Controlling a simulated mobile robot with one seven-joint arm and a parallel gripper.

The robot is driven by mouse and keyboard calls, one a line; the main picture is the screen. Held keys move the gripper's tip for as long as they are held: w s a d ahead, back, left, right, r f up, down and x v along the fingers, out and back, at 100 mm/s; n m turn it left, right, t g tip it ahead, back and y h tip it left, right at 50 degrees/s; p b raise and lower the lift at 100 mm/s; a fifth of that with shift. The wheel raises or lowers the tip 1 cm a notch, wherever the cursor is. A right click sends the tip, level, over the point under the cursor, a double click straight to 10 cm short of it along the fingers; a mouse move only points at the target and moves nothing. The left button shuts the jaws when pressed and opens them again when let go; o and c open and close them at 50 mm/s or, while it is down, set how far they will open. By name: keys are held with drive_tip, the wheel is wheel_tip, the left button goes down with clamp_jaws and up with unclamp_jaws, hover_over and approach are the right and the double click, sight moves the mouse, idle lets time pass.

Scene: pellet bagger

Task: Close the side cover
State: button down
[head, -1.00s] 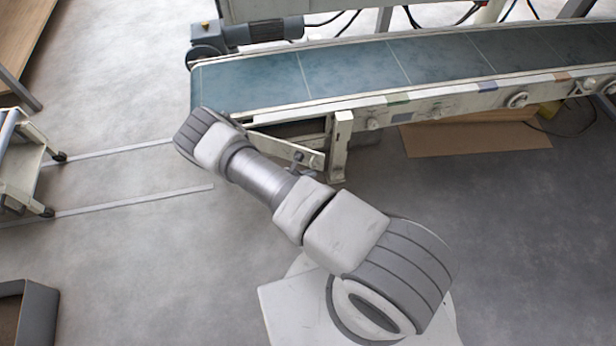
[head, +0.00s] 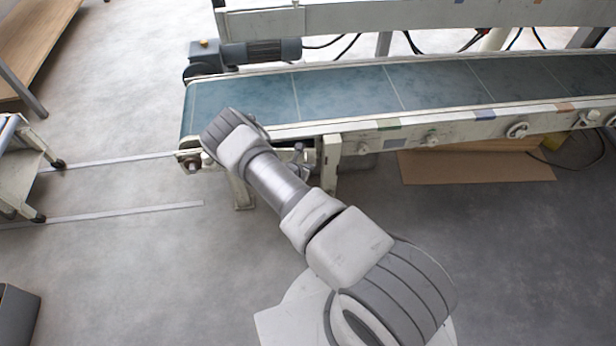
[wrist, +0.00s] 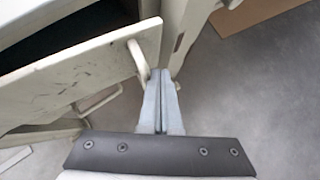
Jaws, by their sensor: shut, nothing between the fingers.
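The side cover (wrist: 85,75) is a scuffed cream panel that fills the left of the wrist view. It stands open, with a dark gap between it and the machine frame. A bent loop handle (wrist: 138,60) sticks out near its right end. My gripper (wrist: 161,74) is shut and empty. Its fingertips are at the right end of the cover, just right of the handle; I cannot tell whether they touch. In the head view my arm hides most of the cover and my gripper cannot be made out.
The conveyor (head: 345,92) with its blue-green belt runs across the back. A cream support leg (head: 331,165) stands right of my arm. A flat cardboard sheet (head: 475,166) lies under the conveyor. A cart (head: 22,165) is at the left. The floor in front is open.

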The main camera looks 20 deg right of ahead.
sight(310, 160)
drive_tip(key=shift+w+d+b, duration=0.3)
drive_tip(key=shift+w+d, duration=0.05)
drive_tip(key=shift+w, duration=0.35)
drive_tip(key=shift+w+d+b, duration=0.3)
drive_tip(key=shift+w+d, duration=0.05)
drive_tip(key=shift+w, duration=0.35)
drive_tip(key=shift+s, duration=0.15)
